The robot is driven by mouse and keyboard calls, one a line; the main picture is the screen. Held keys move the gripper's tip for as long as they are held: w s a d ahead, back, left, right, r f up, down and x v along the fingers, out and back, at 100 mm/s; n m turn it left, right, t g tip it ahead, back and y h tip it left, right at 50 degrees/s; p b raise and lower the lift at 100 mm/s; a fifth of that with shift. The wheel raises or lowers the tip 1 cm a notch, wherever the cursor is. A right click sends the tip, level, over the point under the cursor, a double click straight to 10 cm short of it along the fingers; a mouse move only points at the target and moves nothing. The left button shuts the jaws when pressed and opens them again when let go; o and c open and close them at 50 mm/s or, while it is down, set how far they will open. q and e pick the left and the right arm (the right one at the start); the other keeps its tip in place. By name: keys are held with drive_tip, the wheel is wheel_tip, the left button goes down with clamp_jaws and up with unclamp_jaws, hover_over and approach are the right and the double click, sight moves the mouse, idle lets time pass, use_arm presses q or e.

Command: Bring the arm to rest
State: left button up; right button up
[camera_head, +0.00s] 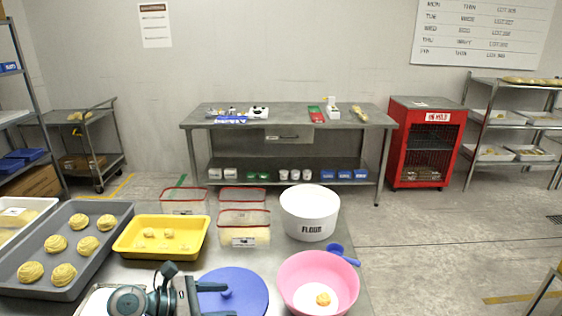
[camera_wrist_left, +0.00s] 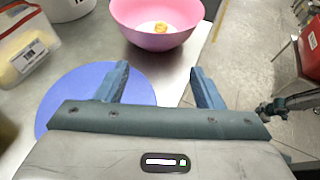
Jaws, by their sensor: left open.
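My left gripper (camera_head: 208,299) is at the front of the table in the head view, low in the picture, beside and over the round blue lid (camera_head: 243,288). In the left wrist view the gripper (camera_wrist_left: 159,76) has its two blue fingers wide apart with nothing between them. The blue lid (camera_wrist_left: 85,97) lies under and left of the left finger. A pink bowl (camera_wrist_left: 155,40) stands beyond the fingertips; a lump of dough (camera_head: 323,299) is inside it. My right gripper cannot be made out in either view.
A yellow tray (camera_head: 125,250), a grey tray of dough pieces (camera_head: 120,212), clear red-rimmed boxes (camera_head: 244,240), a white flour tub (camera_head: 309,229) and a blue scoop (camera_head: 342,256) crowd the table. Open floor (camera_head: 430,250) lies to the right.

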use_arm(q)
drive_tip(key=s+a+f+m+y, duration=0.4)
drive_tip(key=s+f+m+y, duration=0.2)
drive_tip(key=s+f+m, duration=0.55)
drive_tip(key=s+a+f+m+g+y, duration=0.1)
drive_tip(key=s+a+m+y, duration=0.4)
drive_tip(key=s, duration=0.3)
drive_tip(key=s+a+f+m+g+y, duration=0.1)
drive_tip(key=s+a+f+m+y, duration=0.1)
drive_tip(key=s+a+m, duration=0.4)
wheel_tip(320, 180, down, 30)
drive_tip(key=s+a+g, duration=0.1)
drive_tip(key=s, duration=0.1)
drive_tip(key=s+a+f+g, duration=0.1)
drive_tip(key=s+f, duration=1.7)
drive_tip(key=f, duration=0.1)
drive_tip(key=shift+s+f, duration=0.2)
drive_tip(key=shift+s, duration=0.05)
